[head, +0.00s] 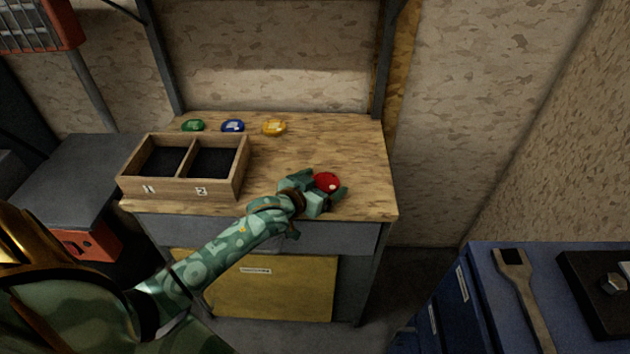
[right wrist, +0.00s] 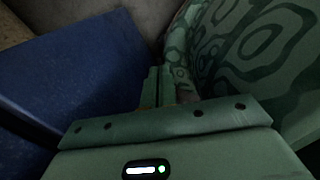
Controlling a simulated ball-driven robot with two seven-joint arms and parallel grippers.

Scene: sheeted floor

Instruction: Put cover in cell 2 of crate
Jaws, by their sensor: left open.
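A round red cover (head: 326,181) lies near the right front of the wooden workbench. My left gripper (head: 321,184) is open, with its fingers on either side of the red cover; whether they touch it I cannot tell. The wooden crate (head: 180,192) stands at the left of the bench with two dark-lined cells side by side. The right cell (head: 213,163), whose label looks like a 2, appears empty, as does the left cell (head: 163,161). My right gripper (right wrist: 160,86) shows in the right wrist view, its fingers close together with nothing visible between them.
Green (head: 193,125), blue (head: 232,126) and yellow (head: 273,127) pieces lie in a row at the back of the workbench (head: 345,145). A blue cabinet (head: 490,300) with a wrench (head: 522,290) stands at lower right. The bench between crate and red cover is clear, apart from my arm.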

